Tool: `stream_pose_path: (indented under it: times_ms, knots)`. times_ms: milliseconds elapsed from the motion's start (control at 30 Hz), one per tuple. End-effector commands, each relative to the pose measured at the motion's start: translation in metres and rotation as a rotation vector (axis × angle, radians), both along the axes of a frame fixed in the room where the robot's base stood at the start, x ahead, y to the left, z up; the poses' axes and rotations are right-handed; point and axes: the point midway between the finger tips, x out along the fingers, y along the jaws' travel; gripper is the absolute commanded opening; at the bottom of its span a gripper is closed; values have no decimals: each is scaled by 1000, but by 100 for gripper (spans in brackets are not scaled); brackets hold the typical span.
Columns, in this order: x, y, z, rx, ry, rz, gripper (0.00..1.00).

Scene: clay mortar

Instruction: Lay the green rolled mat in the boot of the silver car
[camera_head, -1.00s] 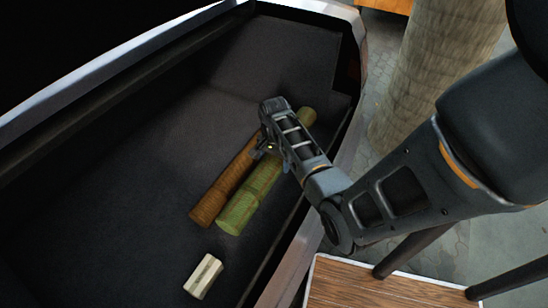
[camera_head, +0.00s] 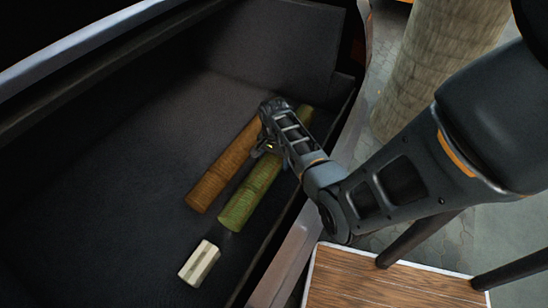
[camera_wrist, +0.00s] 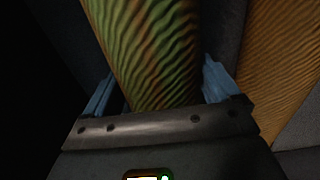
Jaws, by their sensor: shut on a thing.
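The green rolled mat (camera_head: 248,194) is inside the boot of the silver car (camera_head: 296,247), slanting from lower left to upper right. My gripper (camera_head: 268,143) is over its upper half and shut on it. In the wrist view the green mat (camera_wrist: 148,50) runs between the two fingers (camera_wrist: 160,88). Part of the mat is hidden behind my gripper in the head view. I cannot tell whether the mat touches the boot floor.
A brown rolled mat (camera_head: 222,170) lies just left of the green one; it also shows in the wrist view (camera_wrist: 285,60). A small cream block (camera_head: 200,263) lies near the front of the boot. The dark floor at left is free. A wooden-topped table (camera_head: 375,278) and a thick column (camera_head: 437,60) stand outside.

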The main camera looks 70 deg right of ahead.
Motion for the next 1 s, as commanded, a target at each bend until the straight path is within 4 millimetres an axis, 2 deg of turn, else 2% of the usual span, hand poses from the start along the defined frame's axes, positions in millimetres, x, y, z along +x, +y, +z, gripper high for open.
stream_pose_path:
  times_ms: [133, 167, 267, 567, 1000]
  knots:
    - [0, -1, 1, -1, -1, 0, 35]
    - [0, -1, 1, -1, -1, 0, 91]
    - [0, -1, 1, -1, -1, 0, 100]
    - [0, 0, 5, 1, 1, 0, 100]
    - [0, 0, 69, -1, -2, 0, 100]
